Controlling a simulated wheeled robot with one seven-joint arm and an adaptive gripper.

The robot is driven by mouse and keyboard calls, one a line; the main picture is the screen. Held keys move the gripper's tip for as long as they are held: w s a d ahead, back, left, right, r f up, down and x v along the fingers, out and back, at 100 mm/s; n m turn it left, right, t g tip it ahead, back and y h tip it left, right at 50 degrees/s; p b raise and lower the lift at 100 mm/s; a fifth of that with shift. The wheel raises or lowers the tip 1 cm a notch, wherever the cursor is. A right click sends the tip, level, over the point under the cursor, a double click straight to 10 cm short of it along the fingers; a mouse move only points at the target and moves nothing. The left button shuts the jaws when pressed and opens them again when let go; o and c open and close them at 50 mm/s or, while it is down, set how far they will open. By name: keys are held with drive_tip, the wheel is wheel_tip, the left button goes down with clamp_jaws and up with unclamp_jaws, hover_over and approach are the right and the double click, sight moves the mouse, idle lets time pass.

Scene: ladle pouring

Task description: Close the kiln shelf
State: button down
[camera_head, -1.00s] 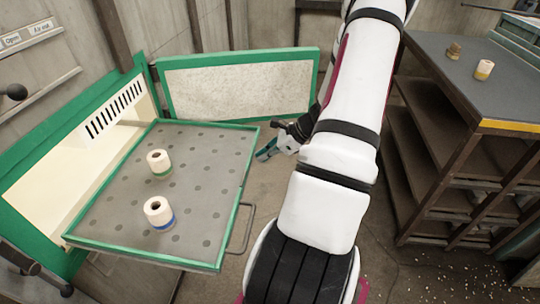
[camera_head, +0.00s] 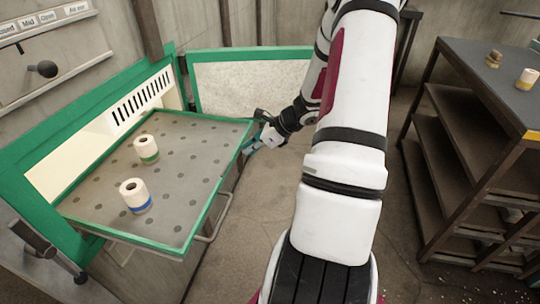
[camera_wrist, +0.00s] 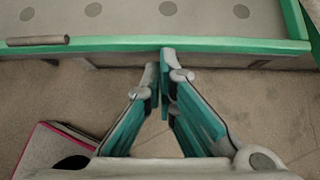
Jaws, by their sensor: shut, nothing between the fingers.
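The kiln shelf (camera_head: 205,135) is a grey perforated tray with a green rim, sticking partly out of the green-framed kiln (camera_head: 60,165). Two pale rolls stand upright on it, one with a green band (camera_head: 147,148) and one with a blue band (camera_head: 134,196). A bar handle (camera_head: 217,217) is on its front edge. My gripper (camera_head: 248,147) is at the front edge, towards the far corner. In the wrist view, the shut, empty fingers (camera_wrist: 165,62) meet at the shelf's green front rim (camera_wrist: 220,46) and appear to touch it. The handle (camera_wrist: 38,41) is left of them.
The kiln's white-panelled door (camera_head: 250,80) stands open behind the shelf. A dark shelving table (camera_head: 480,85) with small items on top stands at the right. A lever with a black knob (camera_head: 47,69) is on the wall panel.

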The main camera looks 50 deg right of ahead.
sight(160, 136)
drive_tip(key=w+a+b, duration=0.1)
drive_tip(key=w+a, duration=0.3)
drive_tip(key=w, duration=0.6)
drive_tip(key=w+a+b, duration=0.1)
drive_tip(key=w+a, duration=0.3)
drive_tip(key=w, duration=0.5)
drive_tip(key=w+a+b, duration=0.2)
drive_tip(key=w+a, duration=0.2)
drive_tip(key=w, duration=0.6)
drive_tip(key=shift+w+a, duration=0.15)
drive_tip(key=shift+w, duration=0.15)
